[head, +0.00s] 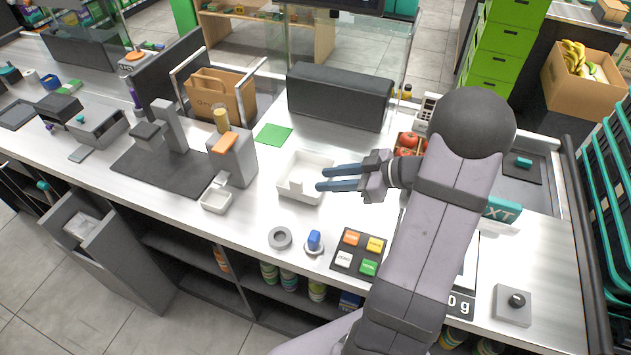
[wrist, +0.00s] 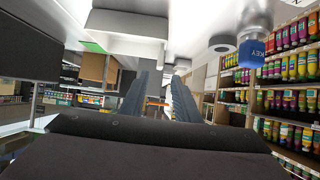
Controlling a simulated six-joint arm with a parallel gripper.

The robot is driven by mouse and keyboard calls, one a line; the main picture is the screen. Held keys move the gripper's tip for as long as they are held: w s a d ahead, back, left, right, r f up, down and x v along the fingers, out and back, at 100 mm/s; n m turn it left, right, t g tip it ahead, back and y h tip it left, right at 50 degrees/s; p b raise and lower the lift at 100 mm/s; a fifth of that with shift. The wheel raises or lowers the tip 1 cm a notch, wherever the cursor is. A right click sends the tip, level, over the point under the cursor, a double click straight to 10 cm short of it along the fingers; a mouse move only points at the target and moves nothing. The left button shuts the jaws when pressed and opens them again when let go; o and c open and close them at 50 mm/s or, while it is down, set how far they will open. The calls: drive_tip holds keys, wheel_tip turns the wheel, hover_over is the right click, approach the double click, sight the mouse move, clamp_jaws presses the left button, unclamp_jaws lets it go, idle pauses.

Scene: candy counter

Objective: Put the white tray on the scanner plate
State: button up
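The white tray (head: 283,188) is a shallow open box with a small upright block at its near side. It sits on the counter, left of centre in the head view. In the wrist view, which looks upside down, a white shape that looks like the tray (wrist: 125,25) is at the top. My gripper (head: 322,178) has two blue-grey fingers, apart and empty, by the tray's right side; contact is unclear. The fingers also show in the wrist view (wrist: 160,76). A dark flat plate (head: 130,172) with a grey post lies further left, possibly the scanner plate.
A grey dispenser (head: 236,161) with an orange top and small white cup stands between tray and dark plate. A grey ring (head: 279,238), blue key knob (head: 314,240) and button pad (head: 346,257) are nearer. A black divider (head: 340,95) stands behind. A green mat (head: 273,134) lies flat.

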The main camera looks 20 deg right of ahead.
drive_tip(key=shift+o, duration=0.5)
drive_tip(key=shift+b+v, duration=0.3)
drive_tip(key=shift+v, duration=2.1)
drive_tip(key=w+d+r+m+h, duration=0.2)
drive_tip(key=w+d+r+h, duration=0.1)
drive_tip(key=w+d+h, duration=1.25)
drive_tip(key=n+g+y, duration=0.2)
drive_tip(key=g+y, duration=0.5)
drive_tip(key=g, duration=0.2)
hover_over(296, 180)
wheel_tip(296, 180, down, 3)
drive_tip(key=shift+s+d+f+b, duration=0.1)
drive_tip(key=shift+s+f+b, duration=0.1)
drive_tip(key=shift+b, duration=0.25)
drive_tip(key=shift+w+f+p, duration=0.1)
drive_tip(key=shift+f+p, duration=1.5)
drive_tip(key=shift+f, duration=2.05)
clamp_jaws()
